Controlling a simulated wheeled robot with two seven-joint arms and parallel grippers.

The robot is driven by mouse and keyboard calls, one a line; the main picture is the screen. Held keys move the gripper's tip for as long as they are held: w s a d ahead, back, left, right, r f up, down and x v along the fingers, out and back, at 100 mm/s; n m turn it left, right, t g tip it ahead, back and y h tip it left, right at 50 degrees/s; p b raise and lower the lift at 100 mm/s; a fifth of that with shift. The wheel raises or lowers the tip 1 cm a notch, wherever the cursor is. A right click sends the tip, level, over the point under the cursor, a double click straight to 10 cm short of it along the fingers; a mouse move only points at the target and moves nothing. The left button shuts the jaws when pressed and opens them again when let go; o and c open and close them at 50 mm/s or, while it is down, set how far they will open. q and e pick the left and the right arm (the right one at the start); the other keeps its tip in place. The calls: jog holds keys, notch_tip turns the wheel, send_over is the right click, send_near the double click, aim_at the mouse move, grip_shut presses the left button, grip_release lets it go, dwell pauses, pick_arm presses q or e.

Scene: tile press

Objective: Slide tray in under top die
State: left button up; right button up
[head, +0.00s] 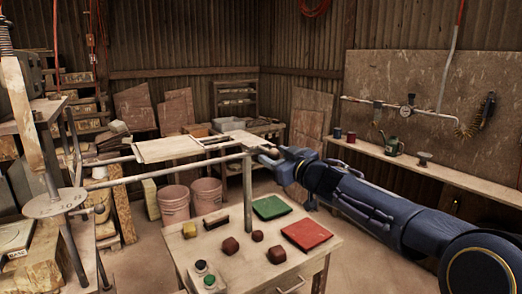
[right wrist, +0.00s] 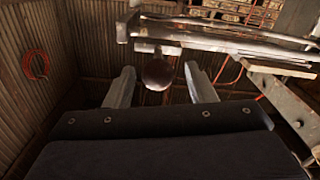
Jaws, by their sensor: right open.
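The flat, pale tray (head: 165,150) sits on two long rails (head: 165,171), at their right part, out from the press (head: 40,160) at the left edge. A dark round knob (right wrist: 158,73) shows in the right wrist view, in front of the tray's end structure. My right gripper (head: 268,152) is open at the right end of the rails. In the right wrist view its two fingers (right wrist: 160,88) stand on either side of the knob, with gaps visible. I cannot make out the top die clearly in the press. My left gripper is not in view.
A low table (head: 238,268) below holds a green tile (head: 271,208), a red tile (head: 307,234), several dark brown lumps and two push buttons. A thin post (head: 247,190) stands under the rail ends. Two pink buckets (head: 174,203) stand on the floor behind.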

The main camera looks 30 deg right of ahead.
aim_at(266, 149)
jog(key=w, duration=0.5)
jog(key=shift+f, duration=0.1)
grip_shut()
